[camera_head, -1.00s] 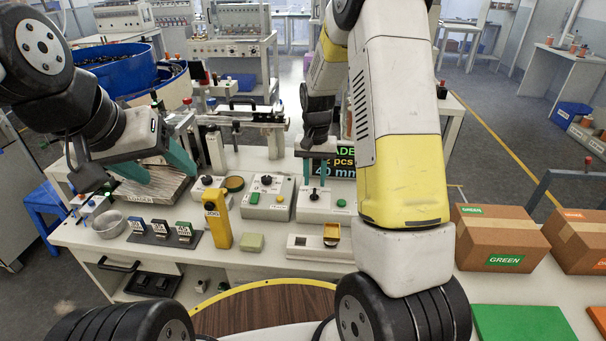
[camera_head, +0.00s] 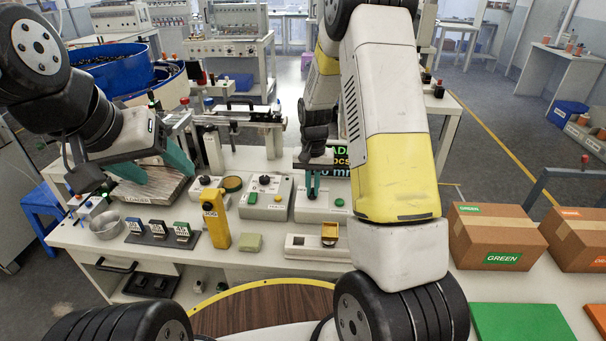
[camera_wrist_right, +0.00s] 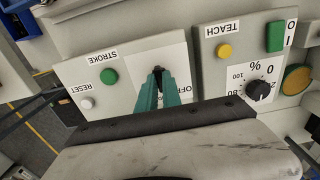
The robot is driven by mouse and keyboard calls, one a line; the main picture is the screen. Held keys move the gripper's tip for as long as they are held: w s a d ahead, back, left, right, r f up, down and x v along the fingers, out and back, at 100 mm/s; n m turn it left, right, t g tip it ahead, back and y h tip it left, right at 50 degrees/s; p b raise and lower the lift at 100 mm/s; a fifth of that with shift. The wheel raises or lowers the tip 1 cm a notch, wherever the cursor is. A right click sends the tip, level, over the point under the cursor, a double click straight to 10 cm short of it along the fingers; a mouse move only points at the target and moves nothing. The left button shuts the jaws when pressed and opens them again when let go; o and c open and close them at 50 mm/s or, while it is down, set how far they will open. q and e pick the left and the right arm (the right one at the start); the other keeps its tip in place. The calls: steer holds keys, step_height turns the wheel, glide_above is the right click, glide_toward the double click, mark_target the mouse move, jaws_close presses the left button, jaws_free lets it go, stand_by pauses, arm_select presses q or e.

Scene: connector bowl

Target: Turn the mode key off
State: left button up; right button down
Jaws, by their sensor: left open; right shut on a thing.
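The mode key (camera_wrist_right: 158,70) is a small dark key on the white plate of a grey control box (camera_wrist_right: 112,72). In the head view the same box (camera_head: 326,212) stands on the bench at centre right. My right gripper (camera_head: 313,188) has come down over it and hides the key there. In the right wrist view its green fingers (camera_wrist_right: 163,84) are closed around the key. An "OFF" label is partly covered beside the fingers, so the key's exact position is hard to read. My left gripper (camera_head: 155,166) is open and empty over the left end of the bench.
A second box with a "TEACH" button (camera_wrist_right: 224,51) and a percent dial (camera_wrist_right: 257,90) stands close beside the key's box. A green button (camera_wrist_right: 109,76) and white reset button (camera_wrist_right: 86,103) share the key's box. A yellow device (camera_head: 215,219) stands upright nearby.

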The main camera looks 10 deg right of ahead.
mark_target(312, 191)
steer(key=shift+n, duration=0.3)
steer(key=n, duration=0.4)
steer(key=shift+n, duration=2.1)
steer(key=c, duration=1.5)
jaws_free()
steer(key=shift+r, duration=3.95)
